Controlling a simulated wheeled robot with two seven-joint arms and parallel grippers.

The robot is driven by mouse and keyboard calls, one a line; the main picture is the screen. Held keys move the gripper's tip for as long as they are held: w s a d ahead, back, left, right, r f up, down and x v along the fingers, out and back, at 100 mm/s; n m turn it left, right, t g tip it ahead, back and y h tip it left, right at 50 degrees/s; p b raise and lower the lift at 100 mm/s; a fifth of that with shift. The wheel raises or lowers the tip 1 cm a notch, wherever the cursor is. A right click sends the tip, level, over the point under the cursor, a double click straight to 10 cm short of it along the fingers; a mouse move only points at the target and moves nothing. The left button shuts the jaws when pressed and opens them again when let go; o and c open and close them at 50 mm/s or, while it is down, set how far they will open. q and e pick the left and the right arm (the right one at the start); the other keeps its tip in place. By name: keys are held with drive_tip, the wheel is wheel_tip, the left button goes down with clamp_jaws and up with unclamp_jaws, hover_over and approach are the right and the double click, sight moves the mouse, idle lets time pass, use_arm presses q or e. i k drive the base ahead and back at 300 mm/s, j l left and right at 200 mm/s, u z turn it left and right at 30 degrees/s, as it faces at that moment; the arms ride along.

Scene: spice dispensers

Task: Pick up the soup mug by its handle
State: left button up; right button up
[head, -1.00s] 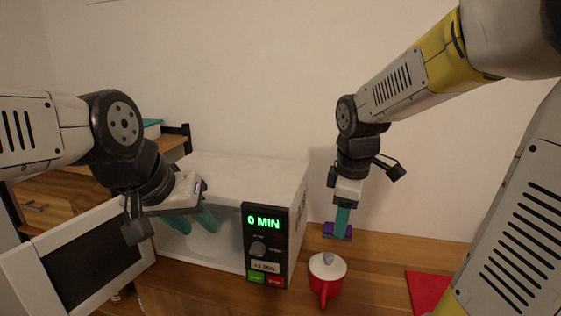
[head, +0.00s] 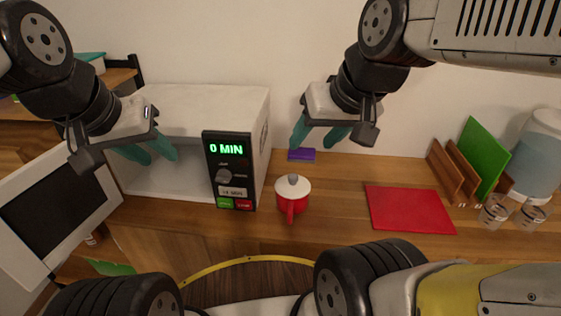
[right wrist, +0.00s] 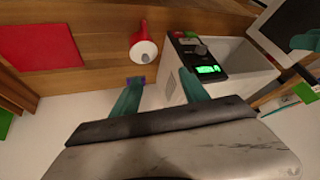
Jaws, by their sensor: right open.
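The soup mug (head: 292,197) is red with a white lid and grey knob. It stands upright on the wooden counter, just right of the microwave, its handle (head: 290,212) toward me. My right gripper (head: 310,142) is open and empty, its teal fingers above and behind the mug. In the right wrist view the mug (right wrist: 143,50) lies beyond the fingertips, with clear space between, and its handle (right wrist: 143,24) points away. My left gripper (head: 158,156) has its teal fingers apart and empty, in front of the microwave opening.
The microwave (head: 190,105) has its door (head: 65,215) open and reads 0 MIN. A purple item (head: 301,154) lies behind the mug by the wall. A red board (head: 408,209), a rack with a green board (head: 482,160) and glass jars (head: 496,211) stand right. Counter around the mug is clear.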

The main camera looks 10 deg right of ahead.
sight(290, 207)
drive_tip(key=j+z, duration=0.45)
drive_tip(key=j, duration=0.3)
drive_tip(key=z, duration=1.2)
